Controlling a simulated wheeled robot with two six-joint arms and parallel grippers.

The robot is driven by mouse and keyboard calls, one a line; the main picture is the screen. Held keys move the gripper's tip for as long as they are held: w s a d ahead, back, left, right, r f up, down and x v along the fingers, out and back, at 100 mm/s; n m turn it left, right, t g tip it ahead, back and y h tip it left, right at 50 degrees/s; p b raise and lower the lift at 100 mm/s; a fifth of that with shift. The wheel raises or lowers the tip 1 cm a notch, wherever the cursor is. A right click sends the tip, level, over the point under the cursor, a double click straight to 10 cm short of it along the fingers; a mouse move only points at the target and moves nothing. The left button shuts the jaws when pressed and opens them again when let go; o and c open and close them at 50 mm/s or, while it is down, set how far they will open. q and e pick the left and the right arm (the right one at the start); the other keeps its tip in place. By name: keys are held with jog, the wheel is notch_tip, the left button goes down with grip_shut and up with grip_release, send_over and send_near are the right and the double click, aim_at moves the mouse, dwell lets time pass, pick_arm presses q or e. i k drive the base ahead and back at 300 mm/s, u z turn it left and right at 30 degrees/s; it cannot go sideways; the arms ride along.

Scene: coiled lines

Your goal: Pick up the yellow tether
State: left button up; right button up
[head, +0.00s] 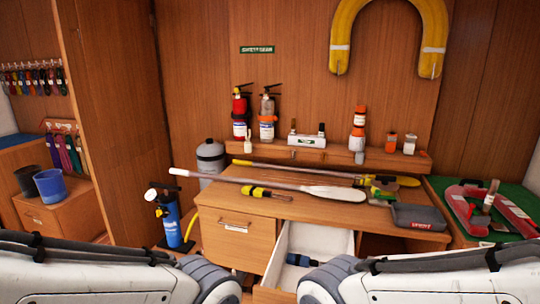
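I cannot say for sure which thing is the yellow tether. Several coloured lines (36,80) hang from a rack on the far left wall, too small to make out a clear yellow one. A short yellow and black item (264,192) lies on the wooden desk (225,201), and a yellow hose or line (190,228) shows beside a blue cylinder (171,222) on the floor. My two arms come in at the bottom left and bottom right. Neither gripper shows in the head view.
A long paddle (335,193) and a dark pouch (418,217) lie on the desk. A drawer (310,240) stands open below it. Extinguishers (240,115) and bottles stand on the back shelf (350,160).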

aim_at(253, 191)
jog(key=z, duration=0.45)
jog(key=k, duration=0.4)
jog(key=u, duration=1.3)
jog(key=i, duration=1)
jog(key=u, duration=0.55)
jog(key=i, duration=2.05)
jog(key=z, duration=1.35)
jog(key=i, duration=0.75)
jog(key=z, duration=0.8)
